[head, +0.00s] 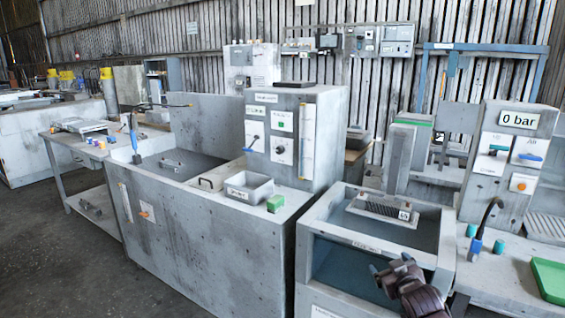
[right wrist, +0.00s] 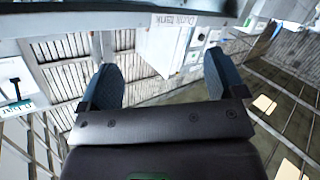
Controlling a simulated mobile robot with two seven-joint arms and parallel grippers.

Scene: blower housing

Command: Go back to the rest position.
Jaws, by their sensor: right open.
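My right gripper (head: 392,270) is low at the right of centre in the head view, in front of the open grey housing (head: 448,262) with a dark interior. It looks small and dark there. In the right wrist view its two blue-grey fingers (right wrist: 163,72) stand wide apart with nothing between them. The gripper is open and empty. My left gripper is not in either view.
A ribbed block marked 45 (head: 384,207) lies in the housing's upper recess. A "0 bar" panel (head: 505,165) and green tray (head: 549,280) are at right.

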